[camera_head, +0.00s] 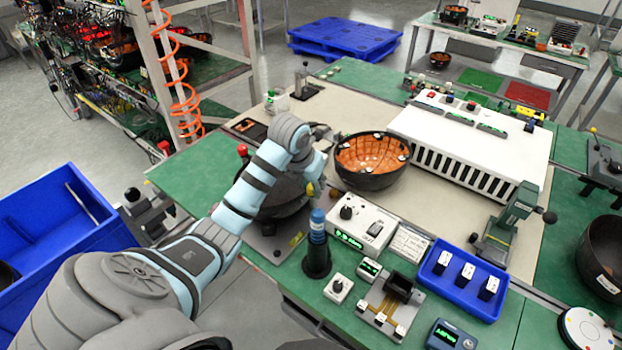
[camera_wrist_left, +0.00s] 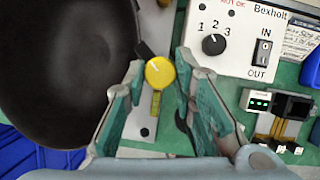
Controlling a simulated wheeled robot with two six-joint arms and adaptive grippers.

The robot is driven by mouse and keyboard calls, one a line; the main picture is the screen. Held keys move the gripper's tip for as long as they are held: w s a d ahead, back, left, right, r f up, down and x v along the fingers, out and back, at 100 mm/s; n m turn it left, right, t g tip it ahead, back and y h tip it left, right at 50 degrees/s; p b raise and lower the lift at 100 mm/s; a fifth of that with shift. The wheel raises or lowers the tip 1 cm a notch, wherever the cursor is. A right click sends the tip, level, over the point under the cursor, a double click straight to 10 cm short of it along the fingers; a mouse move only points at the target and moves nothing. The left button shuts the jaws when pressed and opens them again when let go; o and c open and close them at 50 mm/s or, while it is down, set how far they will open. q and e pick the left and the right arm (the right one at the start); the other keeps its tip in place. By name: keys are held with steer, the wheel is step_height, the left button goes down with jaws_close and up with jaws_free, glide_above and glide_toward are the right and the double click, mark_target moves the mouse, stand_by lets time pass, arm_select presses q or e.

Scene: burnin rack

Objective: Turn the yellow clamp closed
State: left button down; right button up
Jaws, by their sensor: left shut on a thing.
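The yellow clamp (camera_wrist_left: 158,76) has a round yellow head with a white mark and a yellow stem below it. In the left wrist view it sits between the two fingers of my left gripper (camera_wrist_left: 160,95), beside a dark round bowl (camera_wrist_left: 65,70). My left gripper (camera_head: 318,178) is shut on the clamp. In the head view my arm reaches over the dark bowl (camera_head: 285,198) and hides much of it; the clamp is hard to make out there. My right gripper is not in view.
A white control box (camera_head: 355,222) with a dial stands right of the gripper. A second bowl (camera_head: 370,162) with an orange inside is behind it. A blue-topped cylinder (camera_head: 317,245) stands in front. A blue tray (camera_head: 463,280) and a vented white unit (camera_head: 470,140) are farther right.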

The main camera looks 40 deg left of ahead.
arm_select(q)
steer(key=shift+d+n+g+y+p, duration=0.1)
steer(key=shift+n+g+y+p, duration=0.3)
steer(key=shift+n, duration=0.8)
steer(key=c, duration=1.3)
jaws_free()
steer(key=shift+c, duration=0.2)
